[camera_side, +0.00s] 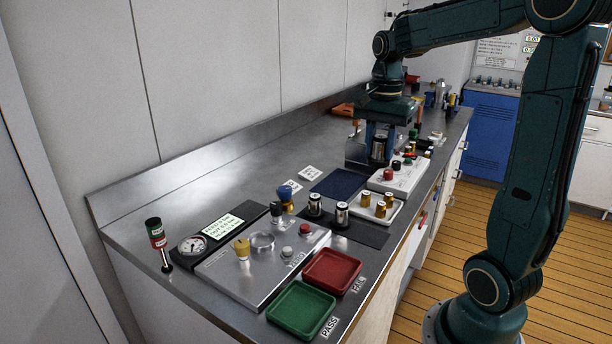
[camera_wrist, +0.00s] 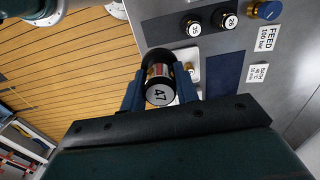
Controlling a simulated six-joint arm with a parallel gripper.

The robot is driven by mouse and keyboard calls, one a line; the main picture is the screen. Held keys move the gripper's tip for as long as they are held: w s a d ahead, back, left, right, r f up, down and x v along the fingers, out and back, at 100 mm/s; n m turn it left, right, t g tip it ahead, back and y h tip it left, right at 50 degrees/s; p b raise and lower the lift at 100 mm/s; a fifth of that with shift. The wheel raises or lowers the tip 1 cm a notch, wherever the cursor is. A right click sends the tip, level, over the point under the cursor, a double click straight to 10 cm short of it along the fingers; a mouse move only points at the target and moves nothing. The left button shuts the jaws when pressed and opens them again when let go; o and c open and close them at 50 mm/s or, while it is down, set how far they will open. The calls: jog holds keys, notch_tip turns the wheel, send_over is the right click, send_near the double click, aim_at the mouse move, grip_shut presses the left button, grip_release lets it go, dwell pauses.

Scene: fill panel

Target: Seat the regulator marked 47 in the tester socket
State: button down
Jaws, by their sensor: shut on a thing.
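My gripper (camera_side: 378,137) is above the bench toward its far end, at the right of the side view. It is shut on a dark cylindrical regulator with a white end cap marked 47 (camera_wrist: 159,93), held between the two blue fingers in the wrist view. The regulator (camera_side: 378,150) also shows in the side view, at the fingers. The tester panel (camera_side: 225,269) lies at the near end of the bench. A round metal ring (camera_side: 262,241) on it looks like the socket, and it appears empty. My gripper is well apart from it.
Regulators marked 35 (camera_wrist: 193,29) and 26 (camera_wrist: 229,20) stand on a dark mat (camera_side: 363,233). Near it are a white tray with brass pieces (camera_side: 380,209) and a white box with a red button (camera_side: 388,174).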

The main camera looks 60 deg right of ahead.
jog(key=shift+w+a+r, duration=0.1)
jog(key=shift+w+a, duration=0.1)
jog(key=shift+w, duration=0.35)
jog(key=w+a+r, duration=0.3)
jog(key=w+a, duration=1.4)
jog(key=a, duration=0.2)
jog(key=f, duration=1.6)
jog(key=shift+w+d, duration=0.2)
jog(key=shift+w, duration=0.05)
jog(key=shift+f, duration=2.1)
